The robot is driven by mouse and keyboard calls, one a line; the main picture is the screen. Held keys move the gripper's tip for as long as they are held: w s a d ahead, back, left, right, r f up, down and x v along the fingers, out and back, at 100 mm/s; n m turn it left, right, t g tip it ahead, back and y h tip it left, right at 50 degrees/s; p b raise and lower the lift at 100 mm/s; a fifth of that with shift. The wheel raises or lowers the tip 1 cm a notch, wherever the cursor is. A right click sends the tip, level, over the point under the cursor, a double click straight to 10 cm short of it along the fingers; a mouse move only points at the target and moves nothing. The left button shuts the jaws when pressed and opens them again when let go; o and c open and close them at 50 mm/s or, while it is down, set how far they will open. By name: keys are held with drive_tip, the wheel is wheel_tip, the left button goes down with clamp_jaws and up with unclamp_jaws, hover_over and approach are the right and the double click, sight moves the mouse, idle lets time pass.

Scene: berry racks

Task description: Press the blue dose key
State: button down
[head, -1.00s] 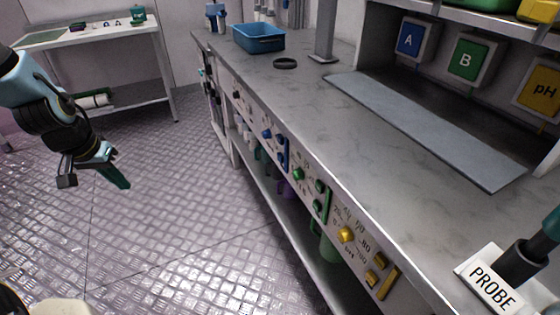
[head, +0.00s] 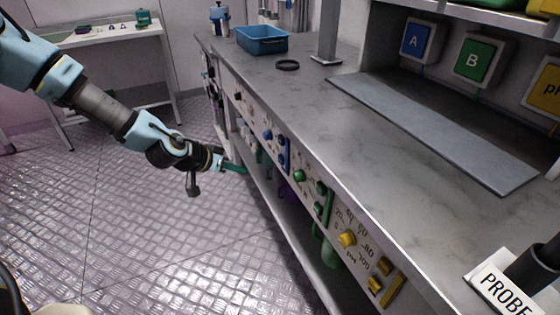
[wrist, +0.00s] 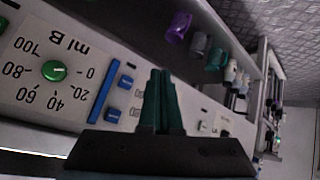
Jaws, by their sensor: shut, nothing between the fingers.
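The bench's front panel carries a blue group in the head view: a round blue knob (head: 267,134), a small blue key (head: 281,140) to its right and an upright blue bar (head: 287,156). The wrist view shows two blue keys, one (wrist: 126,81) nearer the shelf side and one (wrist: 114,115) nearer the bench top, beside the blue bar (wrist: 98,92). I cannot tell which one is the dose key. My gripper (head: 242,170) is shut and empty, pointing at the panel's lower edge. Its green fingers (wrist: 161,72) appear right of the keys in the wrist view, apparently apart from them.
A green knob (wrist: 54,71) with a "ml B" scale lies beside the blue bar. A yellow knob (head: 347,239) and yellow keys sit nearer along the panel. Bottles, including a purple one (wrist: 178,26), stand below the panel. The floor left of the bench is clear.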

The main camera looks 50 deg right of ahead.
drive_tip(key=s+d, duration=0.3)
drive_tip(key=d, duration=0.5)
drive_tip(key=shift+b, duration=0.35)
drive_tip(key=shift+s+d, duration=0.15)
drive_tip(key=shift+d, duration=0.05)
idle(1.9)
drive_tip(key=shift+d, duration=0.3)
drive_tip(key=shift+s+d, duration=0.25)
drive_tip(key=shift+d, duration=0.15)
idle(0.7)
idle(0.4)
drive_tip(key=shift+w+a, duration=0.3)
drive_tip(key=shift+a, duration=0.5)
drive_tip(key=shift+w+a, duration=0.3)
drive_tip(key=shift+a, duration=0.5)
drive_tip(key=shift+w+a, duration=0.3)
drive_tip(key=shift+a, duration=0.45)
drive_tip(key=shift+w+a, duration=0.3)
drive_tip(key=shift+a, duration=0.5)
